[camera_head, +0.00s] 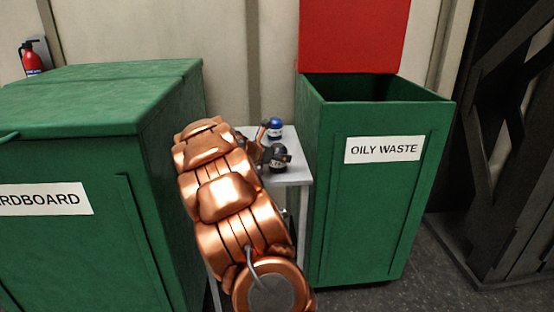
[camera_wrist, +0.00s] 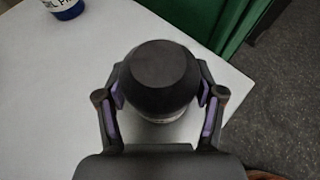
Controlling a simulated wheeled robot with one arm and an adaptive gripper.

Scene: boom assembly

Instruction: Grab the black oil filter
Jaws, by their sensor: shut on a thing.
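The black oil filter (camera_wrist: 160,72) is between the two fingers of my gripper (camera_wrist: 161,92) in the wrist view. The purple-padded fingers press on it from both sides, and its lower part is partly hidden. In the head view the black filter (camera_head: 279,158) is at the front right of a small grey table (camera_head: 292,174), with my gripper (camera_head: 265,153) at its left side. My copper-coloured arm covers the table's left part. I cannot tell whether the filter touches the table.
A blue filter (camera_head: 275,127) stands farther back on the table; it also shows in the wrist view (camera_wrist: 64,8). A closed green cardboard bin (camera_head: 75,135) is on the left. An open green oily waste bin (camera_head: 375,195) with a red lid (camera_head: 352,35) is close on the right.

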